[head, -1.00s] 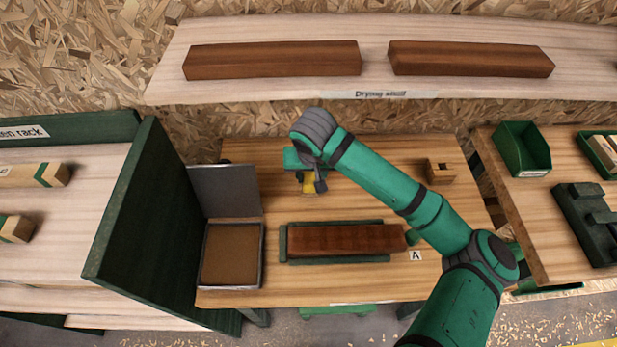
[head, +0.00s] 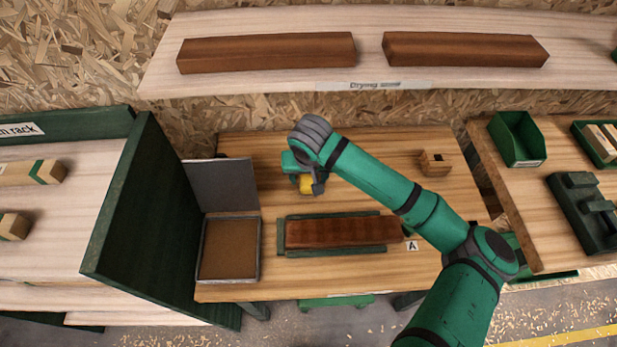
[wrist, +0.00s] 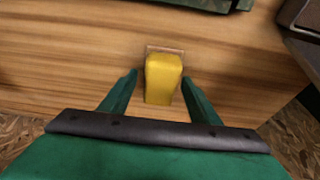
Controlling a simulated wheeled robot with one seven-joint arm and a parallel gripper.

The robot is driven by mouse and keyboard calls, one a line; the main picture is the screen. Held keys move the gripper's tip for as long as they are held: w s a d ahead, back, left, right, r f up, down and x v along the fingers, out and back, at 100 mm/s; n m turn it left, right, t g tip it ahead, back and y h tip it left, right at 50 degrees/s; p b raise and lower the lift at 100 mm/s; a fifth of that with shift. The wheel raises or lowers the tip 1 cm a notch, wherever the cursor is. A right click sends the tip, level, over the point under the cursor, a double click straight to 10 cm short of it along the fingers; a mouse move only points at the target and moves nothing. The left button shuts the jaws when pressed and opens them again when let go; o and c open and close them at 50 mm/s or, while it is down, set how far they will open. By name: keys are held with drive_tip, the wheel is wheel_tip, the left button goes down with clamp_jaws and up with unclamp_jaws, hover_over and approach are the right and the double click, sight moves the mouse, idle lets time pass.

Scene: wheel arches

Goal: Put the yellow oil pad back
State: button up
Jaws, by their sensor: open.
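The yellow oil pad (wrist: 162,78) stands between the two spread fingers of my gripper (wrist: 160,95) in the wrist view, with a thin pale brown edge showing at its far end. A gap shows between the pad and the fingers. In the head view the pad (head: 306,184) shows at the back of the middle bench, partly hidden by my gripper (head: 308,188). Whether the pad rests on the bench or on something beneath it I cannot tell.
A brown beam (head: 340,231) lies in a green cradle (head: 282,238) by label A. An open tray (head: 230,277) with a raised lid is to its left. A small wooden block (head: 434,164) stands back right. A dark green panel (head: 140,200) bounds the left.

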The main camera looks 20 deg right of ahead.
sight(308, 176)
drive_tip(key=shift+r, duration=0.1)
drive_tip(key=v, duration=0.5)
drive_tip(key=shift+w+a, duration=0.1)
drive_tip(key=shift+a, duration=0.05)
drive_tip(key=s+a, duration=0.1)
drive_tip(key=s, duration=0.3)
drive_tip(key=s+a, duration=0.1)
drive_tip(key=s, duration=0.2)
drive_tip(key=s+a, duration=0.1)
drive_tip(key=s, duration=0.3)
drive_tip(key=shift+s+a, duration=0.15)
drive_tip(key=shift+s, duration=0.25)
